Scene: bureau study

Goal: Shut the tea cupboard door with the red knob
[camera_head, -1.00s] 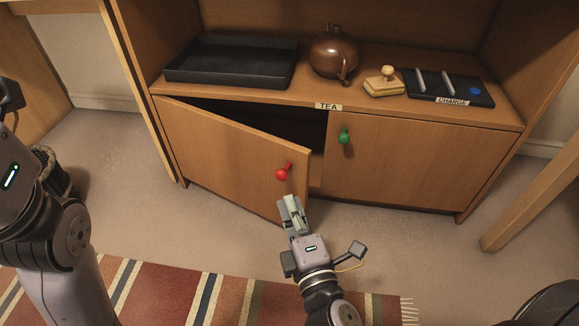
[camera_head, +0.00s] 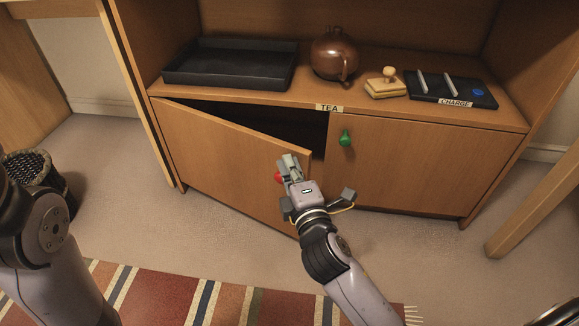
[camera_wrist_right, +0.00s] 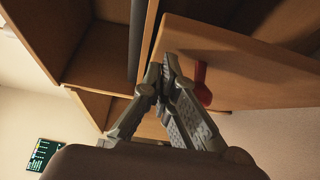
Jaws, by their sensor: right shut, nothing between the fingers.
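The tea cupboard door (camera_head: 222,150) is the left one and stands ajar, its right edge swung out from the cabinet. Its red knob (camera_head: 278,177) shows just left of my right gripper (camera_head: 288,162), which hides part of it. My right gripper is shut and empty, its fingertips at the door's free edge, in front of the knob area. In the right wrist view the shut fingers (camera_wrist_right: 163,80) are beside the door's edge, with the red knob (camera_wrist_right: 202,85) behind the right finger. I cannot tell whether they touch the door. My left gripper is out of view.
A green knob (camera_head: 345,138) is on the closed right door (camera_head: 410,165). On top are a black tray (camera_head: 228,65), a brown teapot (camera_head: 334,55), a wooden stamp-like piece (camera_head: 386,85) and a charging pad (camera_head: 450,90). A wire bin (camera_head: 40,172) stands at left.

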